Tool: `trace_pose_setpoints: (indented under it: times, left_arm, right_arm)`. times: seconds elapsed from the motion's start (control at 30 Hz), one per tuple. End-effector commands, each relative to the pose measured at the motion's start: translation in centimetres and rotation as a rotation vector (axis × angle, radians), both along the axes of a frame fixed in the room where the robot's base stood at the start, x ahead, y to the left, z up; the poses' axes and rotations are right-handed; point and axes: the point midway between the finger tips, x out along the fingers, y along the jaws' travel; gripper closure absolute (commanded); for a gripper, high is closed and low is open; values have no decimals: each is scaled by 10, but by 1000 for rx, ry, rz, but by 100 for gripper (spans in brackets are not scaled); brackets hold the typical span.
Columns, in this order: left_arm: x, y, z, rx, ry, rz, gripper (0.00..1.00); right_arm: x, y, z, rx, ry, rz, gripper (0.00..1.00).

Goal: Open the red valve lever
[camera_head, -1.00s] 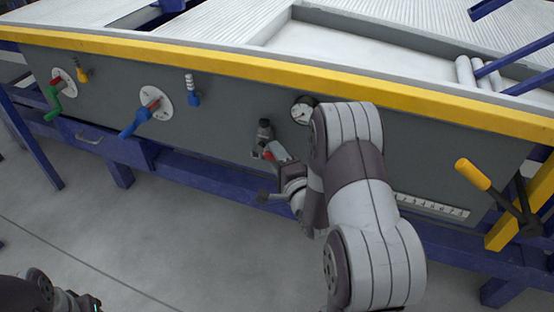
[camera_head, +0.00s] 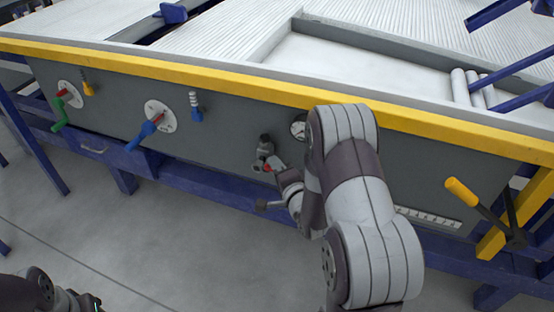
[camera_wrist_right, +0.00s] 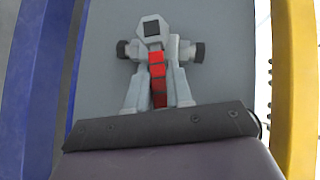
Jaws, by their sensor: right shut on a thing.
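The red valve lever (camera_wrist_right: 157,70) runs down from a grey valve body in the right wrist view. Only a bit of its red shows in the head view (camera_head: 267,168), on the grey panel below the gauge. My right gripper (camera_wrist_right: 158,62) has one grey finger on each side of the lever and is shut on it. In the head view the right gripper (camera_head: 275,169) reaches the valve from the lower right, and its hand and arm hide part of the valve. My left arm shows only at the bottom left corner, and its gripper's (camera_head: 82,301) jaws cannot be made out.
A green lever (camera_head: 61,115), a blue lever (camera_head: 143,135) and smaller yellow and blue (camera_head: 196,106) handles stand on the panel to the left. A yellow-handled lever (camera_head: 461,191) stands at the right. A yellow rail (camera_head: 220,84) runs above.

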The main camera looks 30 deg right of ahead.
Motion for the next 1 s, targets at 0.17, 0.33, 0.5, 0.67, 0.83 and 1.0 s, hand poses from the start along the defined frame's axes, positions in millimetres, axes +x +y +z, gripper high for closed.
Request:
trace_pose_setpoints:
  times: [0.17,0.33,0.5,0.67,0.83,1.0]
  left_arm:
    - [0,0,51,0,0,0,45]
    - [0,0,83,0,0,0,45]
    - [0,0,111,0,0,0,45]
    - [0,0,136,0,0,0,45]
    - [0,0,164,0,0,0,45]
    - [0,0,194,0,0,0,45]
  right_arm:
    - [1,3,21,-105,129,2,100]
    - [5,6,27,-210,251,3,100]
    - [9,9,33,-314,373,2,100]
    - [13,13,38,-412,489,4,100]
    - [19,18,43,-517,611,4,100]
    - [24,23,47,-618,731,4,100]
